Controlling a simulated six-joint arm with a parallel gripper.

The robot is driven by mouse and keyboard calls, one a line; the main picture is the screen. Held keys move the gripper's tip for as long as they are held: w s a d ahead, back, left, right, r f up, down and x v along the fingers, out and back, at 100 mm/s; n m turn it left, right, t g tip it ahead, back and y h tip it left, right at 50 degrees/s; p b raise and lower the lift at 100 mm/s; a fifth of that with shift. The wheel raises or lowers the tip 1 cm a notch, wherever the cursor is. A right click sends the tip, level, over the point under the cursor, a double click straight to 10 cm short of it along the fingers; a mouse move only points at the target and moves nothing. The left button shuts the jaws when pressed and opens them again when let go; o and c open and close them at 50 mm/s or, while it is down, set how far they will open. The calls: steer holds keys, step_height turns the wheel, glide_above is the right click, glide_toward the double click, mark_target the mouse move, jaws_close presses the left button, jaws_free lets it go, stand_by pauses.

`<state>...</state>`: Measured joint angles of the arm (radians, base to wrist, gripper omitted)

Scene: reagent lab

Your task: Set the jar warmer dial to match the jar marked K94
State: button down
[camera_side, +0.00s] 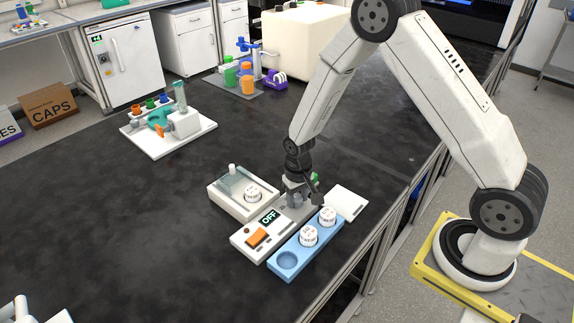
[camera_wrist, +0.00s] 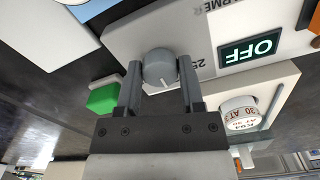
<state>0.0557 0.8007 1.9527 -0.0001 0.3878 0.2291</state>
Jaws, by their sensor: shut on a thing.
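The jar warmer (camera_side: 246,243) is a pale box with a grey panel, an orange rocker switch (camera_side: 257,236) and a display (camera_side: 268,216) reading OFF. The display also shows in the wrist view (camera_wrist: 250,52). My gripper (camera_side: 298,197) is over the panel's far end. In the wrist view its fingers are shut on the grey dial (camera_wrist: 159,68), one on each side; a pale pointer line shows on it. Two white-lidded jars (camera_side: 308,235) (camera_side: 327,216) stand in the blue rack (camera_side: 283,273). Another jar (camera_side: 253,194) is in the grey tray.
The grey tray (camera_side: 229,206) with a clear cover is left of the warmer. A white pad (camera_side: 346,203) lies to the right. A green part (camera_wrist: 103,96) is close beside my finger. A white rack station (camera_side: 170,143) stands farther back; the dark bench between is clear.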

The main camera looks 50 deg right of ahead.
mark_target(298, 199)
steer(key=shift+c, duration=1.1)
jaws_free()
steer(key=shift+r, duration=0.1)
steer(key=shift+r, duration=3.8)
steer(key=shift+r, duration=0.1)
steer(key=s+a+r+n+t, duration=0.2)
steer(key=s+r, duration=0.5)
steer(key=s, duration=0.5)
steer(key=shift+r+n+t, duration=0.3)
steer(key=shift+r+n, duration=0.05)
steer(key=shift+n, duration=0.25)
